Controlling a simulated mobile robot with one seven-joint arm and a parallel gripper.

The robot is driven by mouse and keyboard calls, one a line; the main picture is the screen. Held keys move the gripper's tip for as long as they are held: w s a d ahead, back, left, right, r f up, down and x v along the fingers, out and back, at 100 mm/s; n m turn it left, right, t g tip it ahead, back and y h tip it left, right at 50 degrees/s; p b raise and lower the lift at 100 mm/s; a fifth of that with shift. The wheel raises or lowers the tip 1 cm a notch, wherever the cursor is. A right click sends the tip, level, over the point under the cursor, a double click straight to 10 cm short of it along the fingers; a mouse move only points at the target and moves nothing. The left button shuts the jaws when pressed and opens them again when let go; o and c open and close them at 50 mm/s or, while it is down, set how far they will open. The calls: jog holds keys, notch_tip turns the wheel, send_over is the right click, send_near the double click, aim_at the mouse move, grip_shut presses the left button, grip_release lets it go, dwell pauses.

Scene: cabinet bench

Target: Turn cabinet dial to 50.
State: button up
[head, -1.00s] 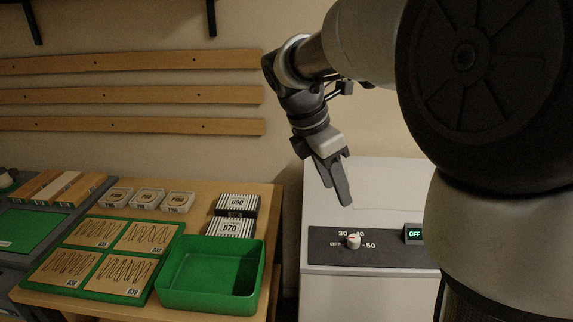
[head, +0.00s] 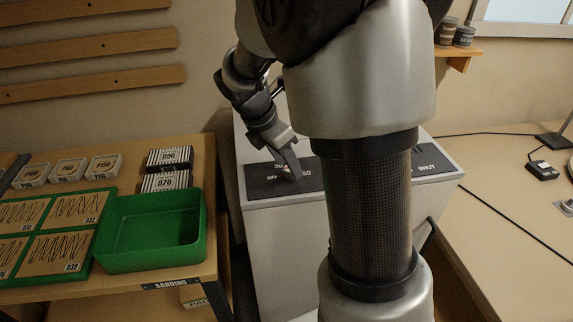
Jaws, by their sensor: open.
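The cabinet (head: 262,232) is a pale grey box with a black control panel (head: 258,188) on its top. Printed marks, including a 50 to the right of the dial, show on the panel. The white dial (head: 288,177) is small and mostly hidden by my gripper; which mark it points to cannot be read. My gripper (head: 294,174) is open and reaches down from the upper left, with its fingertips at the dial. Whether they touch it cannot be told. The lit display is hidden behind my arm.
A wooden bench at left holds a green bin (head: 150,232), sanding boards (head: 72,210) and striped boxes (head: 168,170). My own arm and column block the cabinet's middle. A "SHUT" label (head: 425,167) shows at its right. Another table (head: 510,215) with cables stands at right.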

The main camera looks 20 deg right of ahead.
jog(key=shift+d+f, duration=0.25)
jog(key=shift+f, duration=0.25)
jog(key=c, duration=1)
jog(key=shift+c, duration=0.2)
